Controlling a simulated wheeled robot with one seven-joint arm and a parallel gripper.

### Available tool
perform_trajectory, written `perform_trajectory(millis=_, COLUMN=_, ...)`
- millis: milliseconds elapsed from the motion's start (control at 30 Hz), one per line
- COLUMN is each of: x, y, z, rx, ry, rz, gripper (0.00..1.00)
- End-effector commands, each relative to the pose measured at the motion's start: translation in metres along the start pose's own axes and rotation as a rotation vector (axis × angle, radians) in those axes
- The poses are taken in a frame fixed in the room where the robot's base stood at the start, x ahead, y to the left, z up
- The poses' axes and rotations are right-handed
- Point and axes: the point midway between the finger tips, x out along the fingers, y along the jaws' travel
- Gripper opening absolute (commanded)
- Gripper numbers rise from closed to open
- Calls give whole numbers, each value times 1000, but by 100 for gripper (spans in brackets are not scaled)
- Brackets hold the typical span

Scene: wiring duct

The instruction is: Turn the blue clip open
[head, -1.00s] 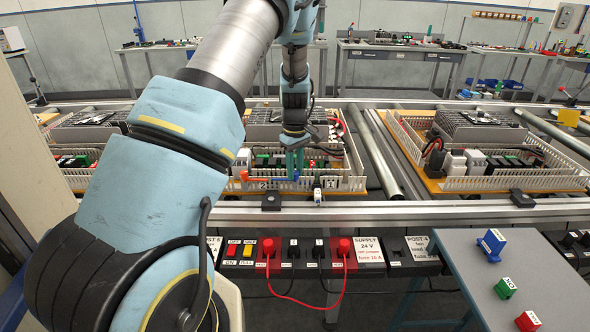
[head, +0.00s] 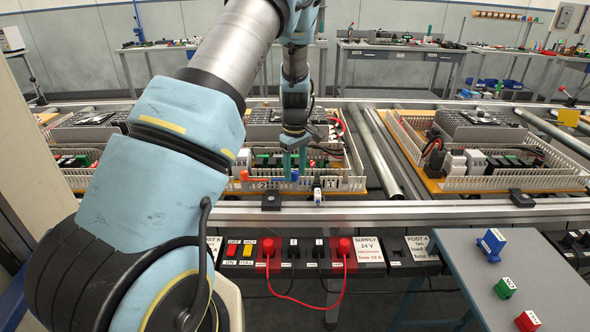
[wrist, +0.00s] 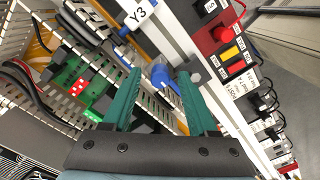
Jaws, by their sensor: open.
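The blue clip (head: 295,175) sits on the front wall of the middle duct panel. In the wrist view the blue clip (wrist: 163,77) shows between the tips of my gripper's teal fingers. My gripper (head: 292,172) is pointed down over that wall; in the wrist view my gripper (wrist: 158,80) is open, with one finger on each side of the clip. I cannot tell whether either finger touches it. An orange clip (head: 244,175) is on the same wall to the left.
A white block marked Y3 (wrist: 138,12) stands close to the blue clip. Slotted duct walls (wrist: 60,45) and black and red cables (wrist: 22,82) lie beside the gripper. A switch strip (head: 300,250) with red plugs runs along the front. A grey side table (head: 520,270) holds coloured blocks.

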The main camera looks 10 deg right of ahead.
Motion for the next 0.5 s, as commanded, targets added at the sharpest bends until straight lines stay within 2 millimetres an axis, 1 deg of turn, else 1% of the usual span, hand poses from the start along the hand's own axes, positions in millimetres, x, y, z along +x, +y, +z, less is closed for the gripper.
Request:
perform_trajectory(millis=167, x=-2, y=0, z=0, rx=0, ry=0, rz=0, gripper=59)
perform_trajectory(millis=267, x=-10, y=1, z=0, rx=0, ry=1, rz=2, gripper=59)
perform_trajectory(millis=367, x=-26, y=1, z=0, rx=1, ry=1, rz=4, gripper=59)
perform_trajectory(millis=500, x=-55, y=1, z=0, rx=0, ry=2, rz=4, gripper=59)
